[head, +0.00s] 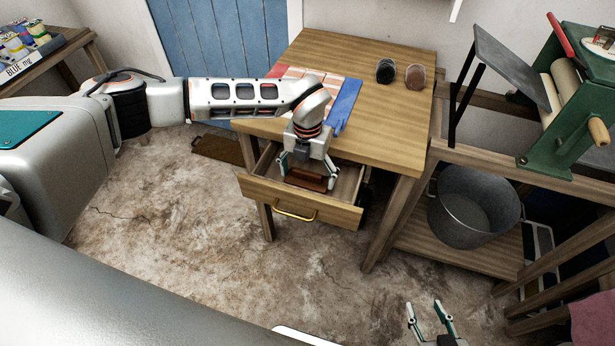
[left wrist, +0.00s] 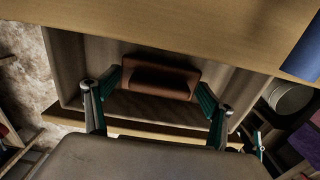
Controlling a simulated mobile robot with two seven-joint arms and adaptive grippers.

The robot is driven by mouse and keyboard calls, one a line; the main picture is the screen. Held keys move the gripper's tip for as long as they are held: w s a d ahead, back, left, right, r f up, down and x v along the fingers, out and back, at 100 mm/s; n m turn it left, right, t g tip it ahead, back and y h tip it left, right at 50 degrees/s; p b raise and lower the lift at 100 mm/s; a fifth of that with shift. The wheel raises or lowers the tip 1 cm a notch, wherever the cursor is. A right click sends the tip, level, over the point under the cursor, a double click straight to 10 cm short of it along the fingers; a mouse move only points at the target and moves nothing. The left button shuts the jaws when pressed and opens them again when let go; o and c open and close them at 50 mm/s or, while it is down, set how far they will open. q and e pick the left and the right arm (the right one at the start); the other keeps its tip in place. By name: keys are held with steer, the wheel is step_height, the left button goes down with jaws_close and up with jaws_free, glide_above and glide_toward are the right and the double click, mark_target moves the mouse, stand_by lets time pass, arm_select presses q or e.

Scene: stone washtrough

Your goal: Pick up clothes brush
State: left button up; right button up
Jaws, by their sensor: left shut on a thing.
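The clothes brush (head: 306,180) is a reddish-brown block in the open drawer (head: 276,203) of the wooden table. My left gripper (head: 307,178) reaches down into the drawer and is shut on the brush, with one finger at each end. In the left wrist view the brush (left wrist: 161,78) sits between the two green fingertips. I cannot tell whether it still touches the drawer floor. My right gripper (head: 431,310) is at the bottom edge of the head view, over the floor, with its fingers apart and nothing between them.
The tabletop (head: 372,122) is just above and behind the drawer. A metal tub (head: 470,207) and a green mangle (head: 570,95) stand to the right. The stone floor in front is clear.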

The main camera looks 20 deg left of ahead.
mark_target(308, 172)
arm_select(q)
step_height(308, 172, up, 19)
steer(key=p, duration=0.1)
steer(key=shift+r, duration=0.2)
steer(key=shift+o, duration=1)
